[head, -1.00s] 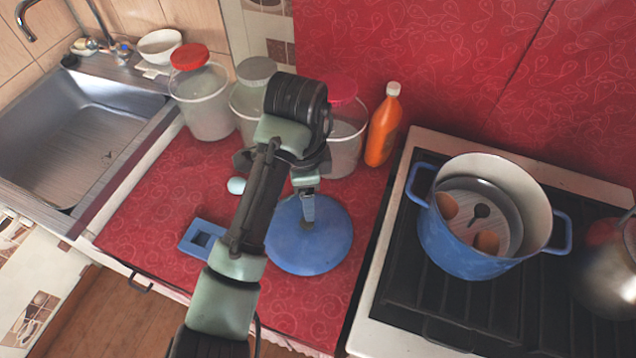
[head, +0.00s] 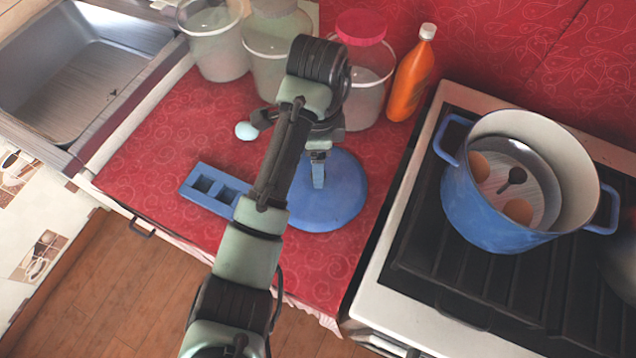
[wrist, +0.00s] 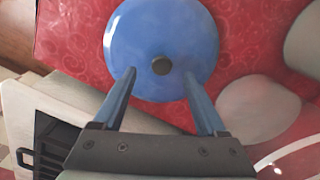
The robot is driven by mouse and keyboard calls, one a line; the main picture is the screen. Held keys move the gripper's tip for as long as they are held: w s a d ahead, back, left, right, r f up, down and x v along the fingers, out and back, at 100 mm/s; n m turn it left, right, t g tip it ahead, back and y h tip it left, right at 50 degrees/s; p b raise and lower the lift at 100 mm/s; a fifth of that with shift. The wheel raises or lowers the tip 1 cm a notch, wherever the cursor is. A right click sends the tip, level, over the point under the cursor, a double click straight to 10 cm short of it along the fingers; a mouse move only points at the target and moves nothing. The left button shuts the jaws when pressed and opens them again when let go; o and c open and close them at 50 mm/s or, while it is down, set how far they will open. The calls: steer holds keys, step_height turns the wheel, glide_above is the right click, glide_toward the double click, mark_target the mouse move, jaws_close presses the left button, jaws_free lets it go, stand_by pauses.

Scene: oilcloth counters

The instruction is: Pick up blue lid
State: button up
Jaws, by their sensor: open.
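The blue lid (head: 336,200) lies flat on the red counter, partly hidden behind my arm in the head view. In the wrist view the round blue lid (wrist: 160,30) shows a small dark knob (wrist: 161,65) at its middle. My gripper (head: 318,180) points down over the lid. In the wrist view my gripper (wrist: 160,75) is open, with one blue finger on each side of the knob and nothing held. I cannot tell the exact height of the fingertips above the lid.
A blue pot (head: 490,205) with eggs inside stands on the stove (head: 400,255) at right. An orange bottle (head: 411,78) and lidded buckets (head: 368,75) line the back. A blue holder (head: 213,188) and an egg (head: 246,131) lie left of the lid.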

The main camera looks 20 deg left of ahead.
step_height(320, 180, down, 5)
steer(key=shift+w+r, duration=0.1)
steer(key=shift+r, duration=0.1)
steer(key=shift+c, duration=0.2)
jaws_close()
stand_by(1.2)
